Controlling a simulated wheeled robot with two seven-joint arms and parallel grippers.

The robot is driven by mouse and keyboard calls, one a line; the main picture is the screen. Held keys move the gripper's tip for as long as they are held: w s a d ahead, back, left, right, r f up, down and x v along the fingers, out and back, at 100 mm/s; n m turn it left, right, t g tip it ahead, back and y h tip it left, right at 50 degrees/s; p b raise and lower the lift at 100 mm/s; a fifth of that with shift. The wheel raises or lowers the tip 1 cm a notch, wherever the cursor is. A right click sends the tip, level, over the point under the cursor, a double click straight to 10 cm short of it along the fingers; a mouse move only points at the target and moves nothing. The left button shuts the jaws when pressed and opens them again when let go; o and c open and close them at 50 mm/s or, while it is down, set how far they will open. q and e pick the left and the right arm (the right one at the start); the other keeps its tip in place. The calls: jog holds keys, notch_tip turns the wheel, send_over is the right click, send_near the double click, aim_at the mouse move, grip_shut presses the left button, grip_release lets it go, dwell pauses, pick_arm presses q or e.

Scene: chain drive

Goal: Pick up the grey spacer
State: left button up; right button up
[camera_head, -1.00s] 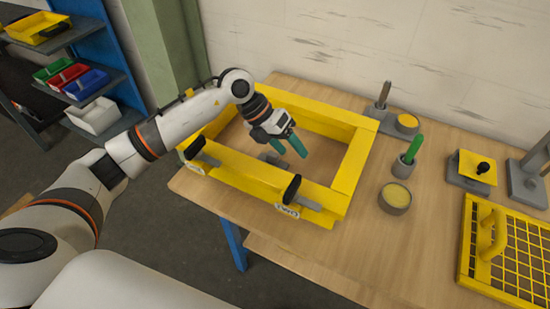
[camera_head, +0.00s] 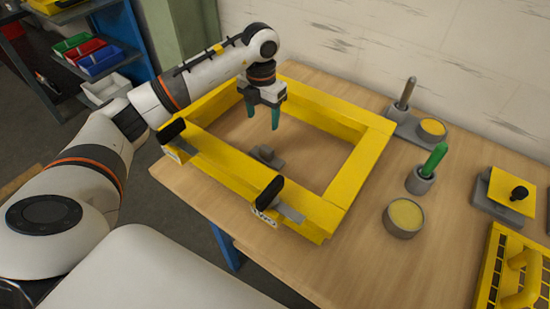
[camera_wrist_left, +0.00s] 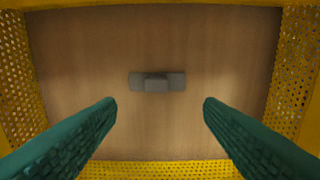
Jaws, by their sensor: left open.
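A small grey piece, which looks like the grey spacer (camera_head: 265,156), lies on the wooden table inside the yellow frame (camera_head: 362,165). It has a flat base with a raised block in its middle. In the left wrist view the spacer (camera_wrist_left: 157,82) lies crosswise, centred between the fingers and a little ahead of their tips. My left gripper (camera_head: 262,121) points down with its green fingers apart, above the frame's opening. In the left wrist view the gripper (camera_wrist_left: 159,103) is open and empty, with bare wood between its fingers. My right gripper is not in view.
The yellow frame's walls surround the spacer, with black-handled clamps (camera_head: 268,192) on the near side. To the right stand a green-handled tool in a grey holder (camera_head: 420,182), a round grey pot (camera_head: 403,218) and a grey post (camera_head: 405,95). Wood inside the frame is otherwise clear.

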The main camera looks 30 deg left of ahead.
pick_arm(q)
jog(key=f, duration=0.2)
send_over(268, 147)
notch_tip(268, 147, down, 6)
jog(key=shift+s+a+r+p, duration=0.1)
jog(key=shift+r+p, duration=0.05)
jog(key=shift+p, duration=0.15)
notch_tip(268, 147, down, 5)
jog(key=shift+r+p, duration=0.1)
jog(key=shift+p, duration=0.5)
jog(key=shift+w+f, duration=0.2)
jog(key=shift+f, duration=0.25)
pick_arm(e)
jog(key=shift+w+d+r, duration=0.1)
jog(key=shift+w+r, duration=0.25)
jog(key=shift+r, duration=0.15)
pick_arm(q)
jog(key=shift+r, duration=0.1)
jog(key=c, duration=1.1)
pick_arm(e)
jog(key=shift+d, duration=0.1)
